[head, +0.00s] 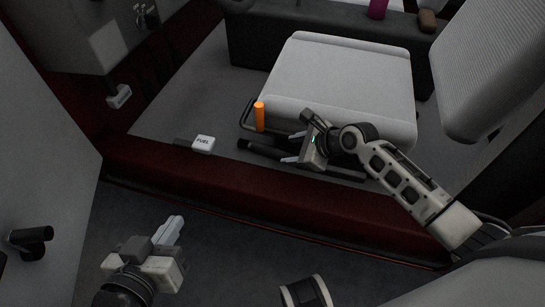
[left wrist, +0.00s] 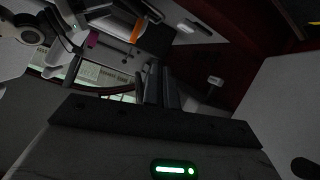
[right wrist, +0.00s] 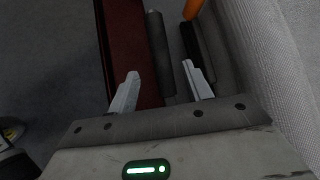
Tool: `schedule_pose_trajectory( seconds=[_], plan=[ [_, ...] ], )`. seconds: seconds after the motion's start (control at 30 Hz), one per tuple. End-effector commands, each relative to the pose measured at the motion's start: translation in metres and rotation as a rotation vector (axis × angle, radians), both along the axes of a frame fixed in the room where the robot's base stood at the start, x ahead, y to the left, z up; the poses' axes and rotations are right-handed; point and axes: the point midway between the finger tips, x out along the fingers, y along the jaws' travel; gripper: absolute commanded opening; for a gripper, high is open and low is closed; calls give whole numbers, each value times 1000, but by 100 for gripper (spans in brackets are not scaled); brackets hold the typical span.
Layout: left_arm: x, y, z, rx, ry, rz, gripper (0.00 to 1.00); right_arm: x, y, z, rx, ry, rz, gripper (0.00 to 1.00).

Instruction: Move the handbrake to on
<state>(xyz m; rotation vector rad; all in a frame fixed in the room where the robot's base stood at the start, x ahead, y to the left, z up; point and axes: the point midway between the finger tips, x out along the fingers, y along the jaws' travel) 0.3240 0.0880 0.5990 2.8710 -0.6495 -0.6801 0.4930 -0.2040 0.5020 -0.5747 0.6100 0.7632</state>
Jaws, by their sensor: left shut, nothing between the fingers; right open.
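A dark lever with a rounded grip, which looks like the handbrake (head: 258,149), lies low beside the grey seat; its rear part is hidden behind my right gripper (head: 293,155). My right gripper is open. In the right wrist view the dark lever (right wrist: 158,50) lies ahead, between the lines of the two fingertips (right wrist: 160,72); I cannot tell whether they touch it. My left gripper (head: 172,229) is shut and empty, low at the left, well apart from the lever. Its fingers also show dark in the left wrist view (left wrist: 160,88).
An orange upright handle (head: 259,116) stands at the seat (head: 345,80) corner, close to the lever. A white FUEL lever (head: 203,142) sits to the left, by the dark red sill (head: 240,187). A seat back (head: 485,75) is at the right. The floor beyond FUEL is clear.

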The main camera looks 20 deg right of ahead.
Motion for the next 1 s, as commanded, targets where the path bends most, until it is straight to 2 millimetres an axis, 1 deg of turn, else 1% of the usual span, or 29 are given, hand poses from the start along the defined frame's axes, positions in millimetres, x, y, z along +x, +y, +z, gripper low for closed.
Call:
schedule_pose_trajectory(
  seconds=[0.03,0.1,0.33,0.5,0.83,0.87,0.9,0.97,1.0],
  plan=[
    [-1,-2,-2,-12,-25,-4,0,7,6,-13,1,-2,1,50],
    [-1,-4,3,-31,-63,-8,0,16,13,-24,1,-1,0,50],
    [1,-10,14,-133,-109,-5,0,39,31,-50,-1,-1,1,50],
    [2,-13,19,-183,-114,-6,0,48,38,-58,-2,-2,0,50],
    [2,-14,22,-196,-115,-6,0,49,39,-59,-2,-1,0,50],
    [2,-14,22,-196,-115,-6,0,49,39,-59,-2,-1,0,44],
    [2,-14,21,-196,-115,-6,0,49,39,-59,-2,-1,0,33],
    [2,-14,21,-196,-115,-6,0,49,39,-59,-2,-1,0,17],
    [2,-14,21,-196,-115,-6,0,49,39,-59,-2,-1,0,6]
  ],
)
